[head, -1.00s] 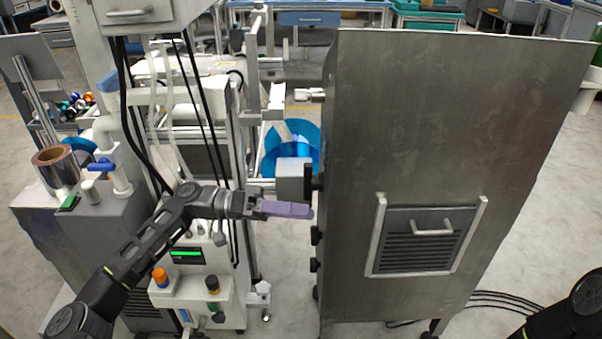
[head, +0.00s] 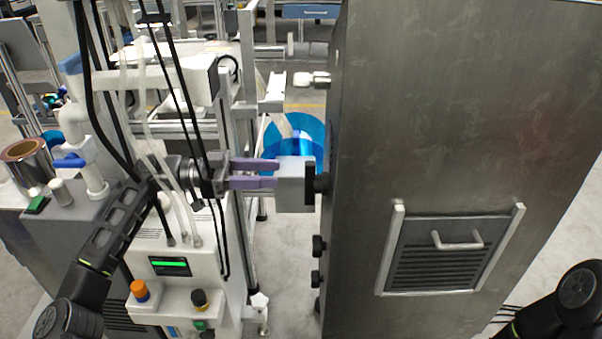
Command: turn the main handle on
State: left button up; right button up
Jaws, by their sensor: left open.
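A light grey block with a black plate (head: 295,187) sticks out from the left side of the steel cabinet; I take it to be the main handle. A dark round mount joins it to the cabinet. My left gripper (head: 276,174) is open, its two purple fingers pointing right, with the tips at the block's left edge. I cannot tell if they touch it. Cables hang across the gripper's wrist. My right gripper is out of view; only part of my right arm shows at the lower right.
The steel cabinet (head: 450,120) fills the right, with black knobs (head: 318,246) below the handle. A white control box (head: 185,285) with orange and black knobs stands below my left arm. A blue reel (head: 300,135) is behind. Floor shows between the machines.

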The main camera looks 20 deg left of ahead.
aim_at(313, 184)
pick_arm(q)
jog(key=b+x, duration=0.1)
jog(key=x, duration=0.6)
jog(key=shift+d+b, duration=0.3)
jog(key=shift+d, duration=0.05)
jog(key=shift+w, duration=0.1)
grip_shut()
